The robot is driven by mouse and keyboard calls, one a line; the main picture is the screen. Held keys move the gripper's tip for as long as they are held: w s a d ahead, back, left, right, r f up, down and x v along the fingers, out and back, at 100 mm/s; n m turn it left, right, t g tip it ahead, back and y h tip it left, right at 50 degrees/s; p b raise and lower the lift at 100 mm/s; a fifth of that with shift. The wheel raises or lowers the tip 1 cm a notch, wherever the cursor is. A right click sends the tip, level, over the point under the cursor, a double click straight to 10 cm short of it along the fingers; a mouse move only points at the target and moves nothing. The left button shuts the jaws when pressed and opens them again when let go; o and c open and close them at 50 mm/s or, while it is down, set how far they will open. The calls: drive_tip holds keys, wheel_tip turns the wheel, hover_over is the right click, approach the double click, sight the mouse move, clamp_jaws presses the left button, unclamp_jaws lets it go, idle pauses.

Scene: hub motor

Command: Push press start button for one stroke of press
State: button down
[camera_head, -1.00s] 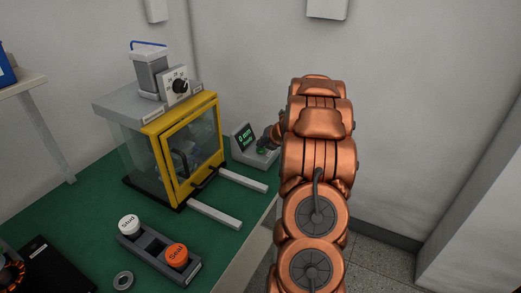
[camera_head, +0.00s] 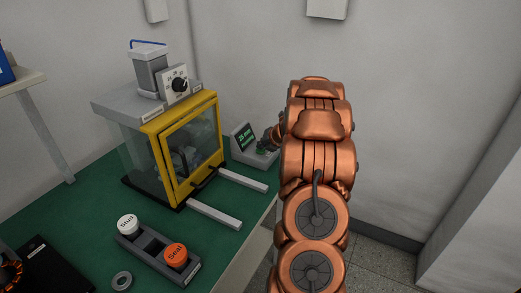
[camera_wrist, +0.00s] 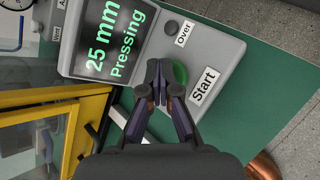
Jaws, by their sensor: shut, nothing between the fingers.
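The green start button (camera_wrist: 180,74) sits on the grey control box (camera_wrist: 210,48), beside the "Start" label, in the wrist view. My gripper (camera_wrist: 158,72) is shut and empty, with its fingertips at the button's edge; they cover part of it, and I cannot tell how firmly they touch. The box's screen (camera_wrist: 107,32) reads "25 mm Pressing". In the head view the control box (camera_head: 243,139) stands right of the press (camera_head: 187,147), which has a yellow-framed, closed clear door. My copper arm hides part of the box's right side there.
Two light rails (camera_head: 214,214) stick out in front of the press. A dark holder with white and orange "Stud" caps (camera_head: 160,250) and a grey ring (camera_head: 122,281) lie on the green table (camera_head: 75,212). A dial (camera_head: 180,85) sits atop the press.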

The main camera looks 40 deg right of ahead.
drive_tip(key=shift+r, duration=0.15)
drive_tip(key=shift+r+p, duration=0.65)
drive_tip(key=shift+r, duration=0.2)
drive_tip(key=shift+r+p, duration=1.95)
drive_tip(key=shift+r, duration=0.5)
